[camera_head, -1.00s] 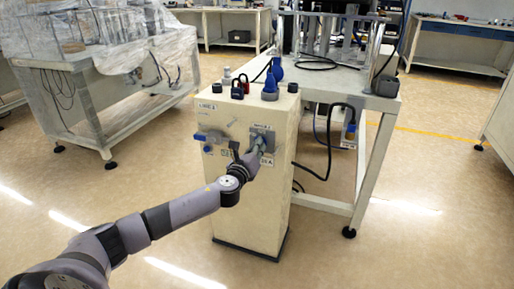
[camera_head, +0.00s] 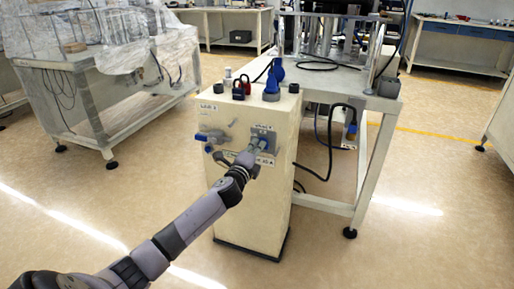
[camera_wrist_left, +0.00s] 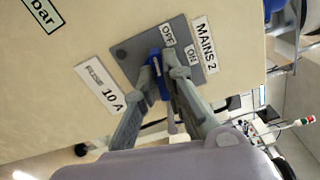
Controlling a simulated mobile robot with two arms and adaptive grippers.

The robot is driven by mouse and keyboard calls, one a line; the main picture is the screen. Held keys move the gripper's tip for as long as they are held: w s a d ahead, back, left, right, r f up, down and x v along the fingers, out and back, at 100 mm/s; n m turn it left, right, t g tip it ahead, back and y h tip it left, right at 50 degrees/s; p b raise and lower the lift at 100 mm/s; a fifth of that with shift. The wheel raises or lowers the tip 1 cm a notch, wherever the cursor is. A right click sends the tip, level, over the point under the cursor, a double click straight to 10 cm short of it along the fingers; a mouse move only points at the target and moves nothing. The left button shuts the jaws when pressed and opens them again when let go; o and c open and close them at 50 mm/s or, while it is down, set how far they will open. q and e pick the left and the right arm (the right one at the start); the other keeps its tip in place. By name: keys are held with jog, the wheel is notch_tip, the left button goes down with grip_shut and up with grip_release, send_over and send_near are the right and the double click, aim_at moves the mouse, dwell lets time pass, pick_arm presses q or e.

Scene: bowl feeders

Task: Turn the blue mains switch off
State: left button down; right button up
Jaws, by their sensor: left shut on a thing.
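The blue mains switch (camera_wrist_left: 155,60) sits on a grey plate (camera_wrist_left: 129,51) marked OFF and ON, with a MAINS 2 label beside it. My left gripper (camera_wrist_left: 163,77) is shut on its blue handle, one finger on each side, in the left wrist view. The fingers partly hide the handle, so I cannot tell exactly which mark it points to. In the head view the left gripper (camera_head: 254,150) is at the switch plate (camera_head: 265,134) on the front of the cream cabinet (camera_head: 250,210). My right gripper is not in view.
A blue-handled valve (camera_head: 208,139) juts from the cabinet front, left of the switch. Padlocks (camera_head: 238,92) and a blue plug (camera_head: 272,92) stand on top. A white table (camera_head: 362,150) with a hanging black cable is at the right. The floor in front is clear.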

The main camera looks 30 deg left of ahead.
pick_arm(q)
jog(key=shift+a+n, duration=0.1)
jog(key=shift+n, duration=0.9)
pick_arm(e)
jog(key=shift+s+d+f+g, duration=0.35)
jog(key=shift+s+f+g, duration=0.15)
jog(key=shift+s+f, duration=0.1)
pick_arm(q)
jog(key=shift+f, duration=0.1)
jog(key=c, duration=1.7)
grip_release()
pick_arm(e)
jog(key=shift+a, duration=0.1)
pick_arm(q)
jog(key=shift+s, duration=0.1)
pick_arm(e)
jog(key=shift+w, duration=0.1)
pick_arm(q)
jog(key=v, duration=1.2)
